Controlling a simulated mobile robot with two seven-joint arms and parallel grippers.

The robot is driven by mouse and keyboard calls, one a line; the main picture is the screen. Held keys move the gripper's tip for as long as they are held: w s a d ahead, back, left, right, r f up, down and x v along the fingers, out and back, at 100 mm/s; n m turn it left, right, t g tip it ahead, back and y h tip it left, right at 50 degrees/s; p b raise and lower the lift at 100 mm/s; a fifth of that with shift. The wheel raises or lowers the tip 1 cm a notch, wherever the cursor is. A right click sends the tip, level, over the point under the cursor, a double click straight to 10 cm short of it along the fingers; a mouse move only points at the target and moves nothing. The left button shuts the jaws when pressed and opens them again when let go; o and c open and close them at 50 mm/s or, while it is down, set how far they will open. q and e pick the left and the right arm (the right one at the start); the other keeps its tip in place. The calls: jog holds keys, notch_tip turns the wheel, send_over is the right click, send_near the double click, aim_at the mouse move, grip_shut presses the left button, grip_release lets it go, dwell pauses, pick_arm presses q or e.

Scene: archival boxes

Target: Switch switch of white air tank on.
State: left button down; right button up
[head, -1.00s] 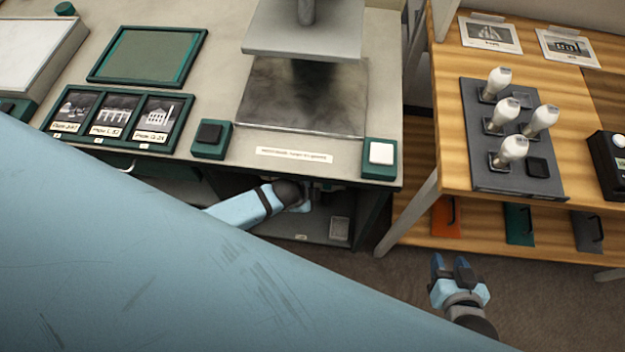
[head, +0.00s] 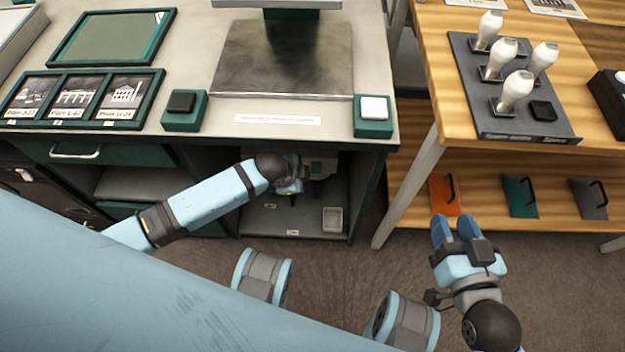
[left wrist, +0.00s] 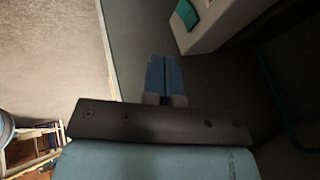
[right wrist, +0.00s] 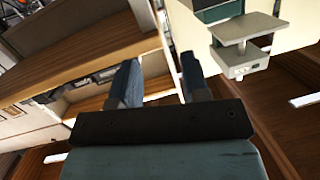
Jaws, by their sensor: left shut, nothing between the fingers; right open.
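In the left wrist view a white block (left wrist: 208,28) with a teal patch is at the upper right. I cannot tell for sure that this is the air tank, and no on or off state can be read. My left gripper (head: 292,187) reaches into the bay beside it; its fingers (left wrist: 163,65) are shut and empty, apart from the block. My right gripper (head: 456,229) is open and empty, in front of the wooden shelf.
The bench (head: 230,120) overhangs the bay. A small grey tray (head: 332,219) lies on the bay floor. A black button (head: 181,102) and a white button (head: 374,107) stand on the bench edge. The wooden shelf (head: 410,205) with coloured handled panels is at right.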

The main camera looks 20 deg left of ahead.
aim_at(316, 167)
pick_arm(q)
jog(key=shift+w+f, duration=0.1)
pick_arm(e)
jog(key=shift+w, duration=0.1)
pick_arm(q)
jog(key=w+a+r+b+x, duration=0.1)
jog(key=b+x, duration=0.5)
jog(key=x, duration=0.6)
jog(key=shift+w+a+f, duration=0.25)
jog(key=shift+w+f, duration=0.05)
jog(key=shift+w, duration=0.55)
pick_arm(e)
jog(key=a+r+t+y, duration=0.1)
jog(key=r, duration=0.1)
jog(key=a+r+t+y, duration=0.1)
jog(key=a+r+y, duration=0.1)
jog(key=shift+w, duration=0.15)
